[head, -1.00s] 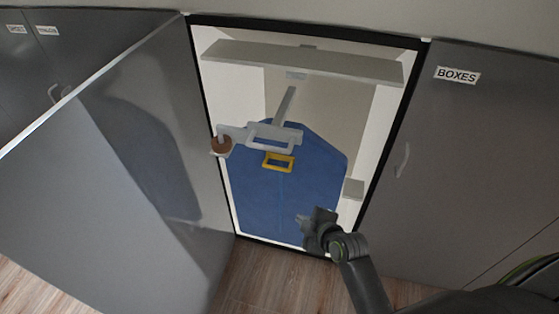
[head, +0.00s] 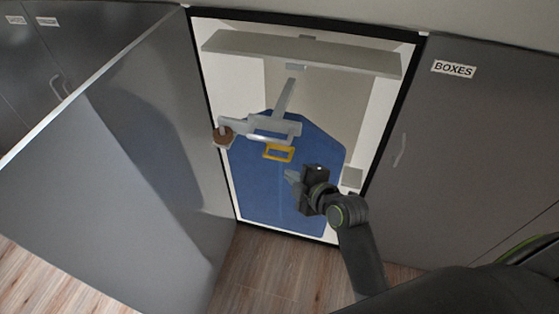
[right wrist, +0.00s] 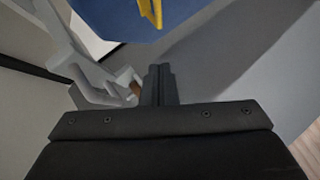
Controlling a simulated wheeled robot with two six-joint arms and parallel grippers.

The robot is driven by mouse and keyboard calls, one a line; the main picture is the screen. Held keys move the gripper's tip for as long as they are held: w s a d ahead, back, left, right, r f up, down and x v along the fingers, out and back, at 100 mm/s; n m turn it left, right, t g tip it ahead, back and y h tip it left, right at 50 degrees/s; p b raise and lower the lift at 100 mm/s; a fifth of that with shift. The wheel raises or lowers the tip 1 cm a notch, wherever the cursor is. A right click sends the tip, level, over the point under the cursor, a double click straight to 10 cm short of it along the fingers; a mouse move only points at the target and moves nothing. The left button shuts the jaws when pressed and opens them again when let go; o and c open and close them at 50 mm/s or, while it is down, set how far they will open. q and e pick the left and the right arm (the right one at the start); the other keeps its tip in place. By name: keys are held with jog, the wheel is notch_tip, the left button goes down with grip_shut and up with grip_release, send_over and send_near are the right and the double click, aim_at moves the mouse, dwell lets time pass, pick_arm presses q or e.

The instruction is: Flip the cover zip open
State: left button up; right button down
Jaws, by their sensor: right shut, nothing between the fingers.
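A blue cover (head: 265,190) hangs in the open closet, with a faint line down its middle. A yellow rectangular loop (head: 266,151), apparently the zip's pull, sits at its upper middle; part of it also shows at the top of the right wrist view (right wrist: 150,12). My right gripper (head: 291,177) is in front of the cover, just below and right of the loop and apart from it. Its fingers are together and empty in the right wrist view (right wrist: 160,72). My left gripper is not in view.
A pale grey frame with a slanted bar (head: 285,95) is above the loop, with a brown round piece (head: 223,136) at its left. A shelf (head: 300,52) crosses the closet top. The open grey door (head: 110,180) stands left; the BOXES cabinet (head: 460,150) is right.

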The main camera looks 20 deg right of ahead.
jog(key=p, duration=0.2)
send_near(272, 158)
jog(key=w+a, duration=0.2)
jog(key=a, duration=0.1)
jog(key=shift+w+d+f+p, duration=0.25)
jog(key=shift+w+d+f, duration=0.25)
jog(key=shift+w, duration=0.3)
jog(key=shift+w+d+f+p, duration=0.2)
jog(key=shift+w+d+f, duration=0.05)
jog(key=shift+w+f, duration=0.5)
